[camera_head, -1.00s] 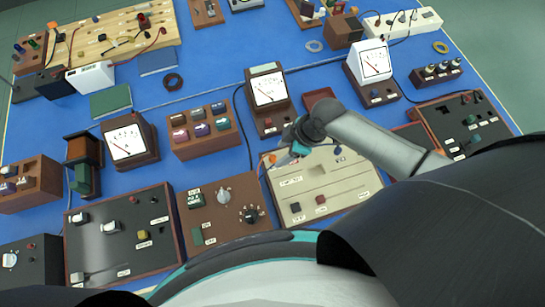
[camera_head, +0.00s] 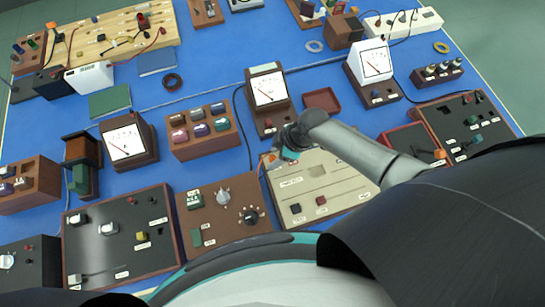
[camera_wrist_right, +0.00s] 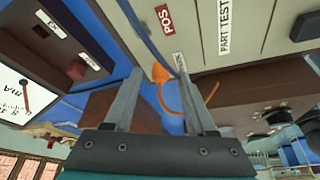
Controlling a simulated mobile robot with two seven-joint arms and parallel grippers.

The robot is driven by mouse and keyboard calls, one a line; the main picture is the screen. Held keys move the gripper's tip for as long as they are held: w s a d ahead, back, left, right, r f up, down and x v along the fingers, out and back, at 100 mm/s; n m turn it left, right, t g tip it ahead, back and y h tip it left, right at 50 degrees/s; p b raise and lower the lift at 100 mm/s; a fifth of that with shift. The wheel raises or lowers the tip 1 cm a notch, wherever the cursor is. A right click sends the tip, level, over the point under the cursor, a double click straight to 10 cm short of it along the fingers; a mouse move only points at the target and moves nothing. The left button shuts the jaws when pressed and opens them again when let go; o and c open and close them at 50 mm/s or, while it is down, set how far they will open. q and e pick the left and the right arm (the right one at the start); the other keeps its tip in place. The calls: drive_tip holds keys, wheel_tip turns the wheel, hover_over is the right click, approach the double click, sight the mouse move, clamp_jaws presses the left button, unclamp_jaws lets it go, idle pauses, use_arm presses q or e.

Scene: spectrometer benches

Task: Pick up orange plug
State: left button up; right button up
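The orange plug (camera_wrist_right: 160,73) has an orange cable and shows in the right wrist view, beside the panel edge near the POS label. It lies between the two fingertips of my right gripper (camera_wrist_right: 159,77), with gaps visible on both sides. In the head view a small orange spot (camera_head: 273,158) shows at the upper left corner of the beige panel (camera_head: 345,180), right by my right gripper (camera_head: 281,157). My right gripper is open, its fingers pointing at the plug. My left gripper is not in view.
A meter box (camera_head: 268,92) stands just behind my right gripper, with a red tray (camera_head: 321,102) to its right. A brown control box (camera_head: 222,216) adjoins the beige panel on the left. An orange knob-like piece (camera_head: 440,154) shows at the right dark panel.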

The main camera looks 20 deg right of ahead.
clamp_jaws()
idle(0.4)
drive_tip(key=shift+r, duration=0.1)
